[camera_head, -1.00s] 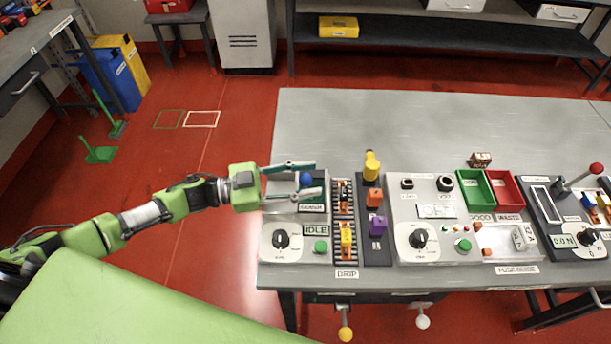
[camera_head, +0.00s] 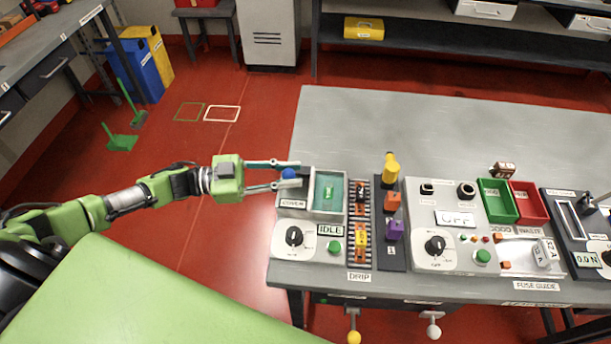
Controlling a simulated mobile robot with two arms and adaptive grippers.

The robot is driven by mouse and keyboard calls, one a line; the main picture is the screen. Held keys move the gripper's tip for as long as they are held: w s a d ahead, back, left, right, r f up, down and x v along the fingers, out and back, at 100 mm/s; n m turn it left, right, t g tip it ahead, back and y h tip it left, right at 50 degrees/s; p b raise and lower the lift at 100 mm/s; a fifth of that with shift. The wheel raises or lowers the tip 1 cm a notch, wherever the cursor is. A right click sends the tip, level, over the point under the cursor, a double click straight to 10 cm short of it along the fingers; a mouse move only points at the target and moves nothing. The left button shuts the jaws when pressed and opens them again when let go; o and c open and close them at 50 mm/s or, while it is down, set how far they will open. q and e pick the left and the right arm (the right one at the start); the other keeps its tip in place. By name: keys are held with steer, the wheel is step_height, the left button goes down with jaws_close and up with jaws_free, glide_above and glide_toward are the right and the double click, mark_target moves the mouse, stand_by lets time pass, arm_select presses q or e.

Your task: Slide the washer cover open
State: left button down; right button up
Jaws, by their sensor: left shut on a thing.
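The washer is the panel at the left end of the bench, with a dial and the word IDLE below its basin. Its cover (camera_head: 291,203) lies to the left of the basin, partly hidden by my left gripper. The basin (camera_head: 331,206) is uncovered, with a teal inside and a small green thing (camera_head: 328,192) in it. My left gripper (camera_head: 296,174) is shut on the blue knob (camera_head: 289,174) of the cover, one finger on each side. My right gripper is out of view.
Right of the basin stand a drip rack (camera_head: 360,225), colored blocks, a console reading OFF (camera_head: 455,219), and green (camera_head: 498,201) and red (camera_head: 530,203) bins. The back of the grey bench (camera_head: 420,125) is clear. Red floor lies to its left.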

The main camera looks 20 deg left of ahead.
arm_select(q)
steer(key=shift+a, duration=0.15)
steer(key=c, duration=1.8)
jaws_free()
steer(key=shift+s+a, duration=0.1)
steer(key=shift+a, duration=0.1)
steer(key=v, duration=1.2)
steer(key=shift+f, duration=0.1)
